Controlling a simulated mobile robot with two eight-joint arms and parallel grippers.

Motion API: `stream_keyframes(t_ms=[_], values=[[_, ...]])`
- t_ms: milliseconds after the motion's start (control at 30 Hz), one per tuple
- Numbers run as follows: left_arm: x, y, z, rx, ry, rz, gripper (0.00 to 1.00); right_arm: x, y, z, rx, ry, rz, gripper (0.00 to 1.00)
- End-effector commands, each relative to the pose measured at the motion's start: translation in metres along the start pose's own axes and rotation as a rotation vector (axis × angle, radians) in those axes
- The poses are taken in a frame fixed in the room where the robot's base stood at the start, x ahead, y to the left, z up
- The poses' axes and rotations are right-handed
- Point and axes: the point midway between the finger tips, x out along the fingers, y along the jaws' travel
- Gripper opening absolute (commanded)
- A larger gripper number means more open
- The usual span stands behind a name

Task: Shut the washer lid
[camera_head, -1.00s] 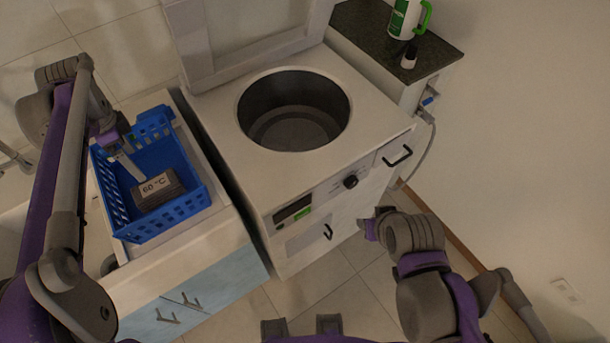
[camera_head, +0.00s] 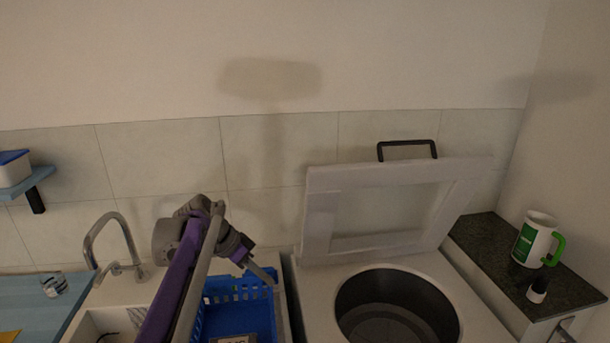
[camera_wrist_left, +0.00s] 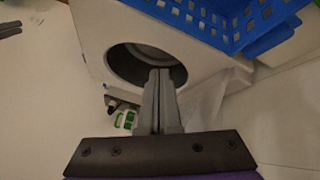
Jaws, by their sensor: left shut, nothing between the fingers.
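The washer (camera_head: 315,310) stands at the lower right of the head view. Its white lid (camera_head: 388,208) is raised, leaning back toward the tiled wall, with a black handle (camera_head: 407,143) on its top edge. The round drum opening (camera_head: 396,305) is uncovered and dark. My left gripper (camera_head: 268,276) is shut and empty, above the blue basket and left of the lid. In the left wrist view, the shut fingers (camera_wrist_left: 162,78) overlap the drum opening (camera_wrist_left: 125,62) in the picture. My right gripper is not in view.
A blue basket (camera_head: 239,313) stands left of the washer, below my left arm, with a labelled block (camera_head: 234,339) in it. A sink faucet (camera_head: 112,238) is further left. A green-and-white jug (camera_head: 537,238) and a small bottle (camera_head: 538,289) stand on the dark counter at right.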

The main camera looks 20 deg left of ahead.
Motion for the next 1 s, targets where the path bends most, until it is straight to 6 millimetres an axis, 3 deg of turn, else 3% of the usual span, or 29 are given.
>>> stream_keyframes(t_ms=[167,300,400,533,700,1000], values=[[-0.043,-0.007,-0.084,-0.353,0.389,0.186,0.0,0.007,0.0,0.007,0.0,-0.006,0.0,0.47],[-0.099,-0.017,-0.137,-0.588,0.651,0.379,0.0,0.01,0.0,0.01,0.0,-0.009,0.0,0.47],[-0.136,-0.026,-0.16,-0.706,0.787,0.506,0.0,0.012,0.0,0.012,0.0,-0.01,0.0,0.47],[-0.169,-0.033,-0.174,-0.792,0.89,0.62,0.0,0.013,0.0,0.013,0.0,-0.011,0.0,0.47],[-0.18,-0.035,-0.185,-0.821,0.927,0.67,0.0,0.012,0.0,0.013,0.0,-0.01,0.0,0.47],[-0.156,-0.025,-0.232,-0.817,0.924,0.67,0.0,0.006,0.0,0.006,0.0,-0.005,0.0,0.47]])
